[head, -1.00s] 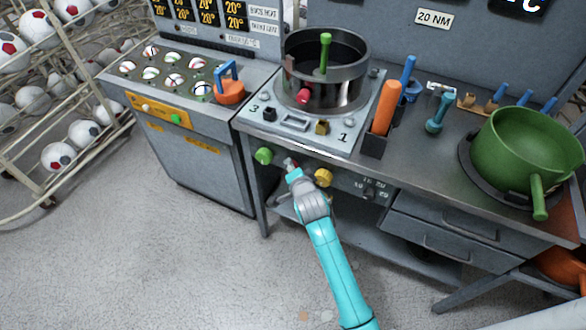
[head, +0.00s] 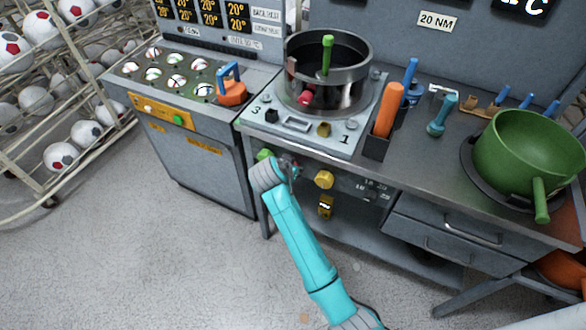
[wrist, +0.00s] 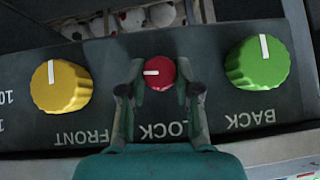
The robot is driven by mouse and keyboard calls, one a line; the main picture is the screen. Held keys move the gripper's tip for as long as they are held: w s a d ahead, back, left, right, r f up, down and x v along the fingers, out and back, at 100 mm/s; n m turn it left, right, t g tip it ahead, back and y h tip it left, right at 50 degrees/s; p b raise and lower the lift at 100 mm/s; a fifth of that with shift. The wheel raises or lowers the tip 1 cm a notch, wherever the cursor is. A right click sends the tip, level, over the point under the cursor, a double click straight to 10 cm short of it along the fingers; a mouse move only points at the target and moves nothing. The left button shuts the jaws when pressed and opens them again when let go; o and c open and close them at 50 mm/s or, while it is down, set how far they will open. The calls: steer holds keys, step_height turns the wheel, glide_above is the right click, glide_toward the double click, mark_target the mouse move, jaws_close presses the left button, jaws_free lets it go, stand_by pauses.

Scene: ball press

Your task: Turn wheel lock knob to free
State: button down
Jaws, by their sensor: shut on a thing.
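The red lock knob (wrist: 160,73) sits on the dark panel above the upside-down word LOCK in the wrist view. Its white pointer mark points left. My gripper (wrist: 159,88) has one finger on each side of the knob and is shut on it. In the head view my gripper (head: 289,164) is at the front panel of the bench, between the green and yellow knobs, and it hides the red knob there.
The yellow FRONT knob (wrist: 61,86) and green BACK knob (wrist: 257,62) flank my fingers, pointers up in the wrist view. A yellow-and-black item (head: 326,207) hangs below the panel. The bench top (head: 420,165) carries a round press pot (head: 327,75) and a green pan (head: 530,150).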

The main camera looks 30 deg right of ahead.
steer(key=shift+f+n+g+h, duration=0.1)
steer(key=shift+n+g+h, duration=0.2)
steer(key=shift+g, duration=0.1)
stand_by(0.3)
steer(key=c, duration=0.8)
jaws_free()
steer(key=v, duration=1.2)
